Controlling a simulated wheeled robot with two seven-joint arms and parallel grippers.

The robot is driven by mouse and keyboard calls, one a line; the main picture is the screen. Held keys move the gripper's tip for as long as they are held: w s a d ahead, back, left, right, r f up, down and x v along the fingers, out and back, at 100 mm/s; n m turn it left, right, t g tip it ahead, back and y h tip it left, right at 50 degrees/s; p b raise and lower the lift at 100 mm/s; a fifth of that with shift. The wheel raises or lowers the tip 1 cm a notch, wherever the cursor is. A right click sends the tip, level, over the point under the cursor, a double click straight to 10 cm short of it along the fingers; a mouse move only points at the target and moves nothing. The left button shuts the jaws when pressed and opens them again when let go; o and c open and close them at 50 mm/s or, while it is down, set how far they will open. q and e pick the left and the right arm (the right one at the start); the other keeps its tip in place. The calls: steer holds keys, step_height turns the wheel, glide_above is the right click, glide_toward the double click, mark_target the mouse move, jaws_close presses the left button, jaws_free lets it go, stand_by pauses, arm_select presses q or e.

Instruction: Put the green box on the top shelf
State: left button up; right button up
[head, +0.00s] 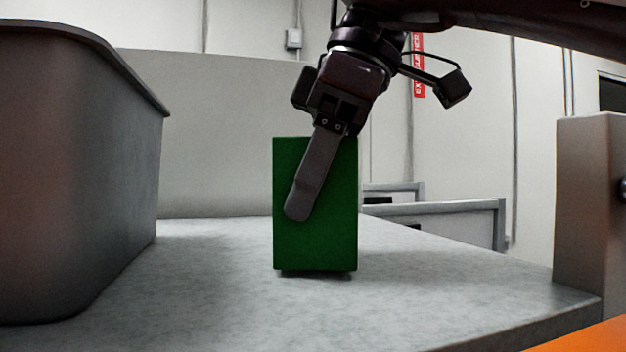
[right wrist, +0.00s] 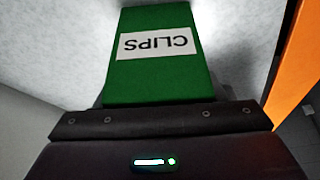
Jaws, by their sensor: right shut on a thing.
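The green box (head: 336,225) stands upright over the grey surface (head: 420,270) in the middle of the head view. A thin dark shadow lies under it, and I cannot tell whether it touches the surface or is just above it. My right gripper (head: 300,208) reaches down from above, tilted, and is shut on the box. One finger lies across its near face; the other is hidden behind it. In the right wrist view the green box (right wrist: 160,80) shows a white "CLIPS" label, upside down, beyond my gripper. My left gripper is not in view.
A large grey bin (head: 75,170) stands on the surface at the left. A beige upright block (head: 590,200) stands at the right edge, with an orange surface (head: 590,338) in the lower right corner. The surface between bin and box is clear. No shelf can be made out.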

steer(key=shift+f, duration=0.3)
steer(key=o, duration=1.6)
steer(key=shift+o, duration=0.2)
steer(key=p+v, duration=0.2)
steer(key=shift+d+r, duration=0.1)
steer(key=shift+r, duration=0.25)
steer(key=shift+d+r, duration=0.1)
steer(key=shift+d, duration=0.05)
steer(key=shift+v, duration=1.6)
steer(key=shift+d+r, duration=0.15)
steer(key=shift+r, duration=0.25)
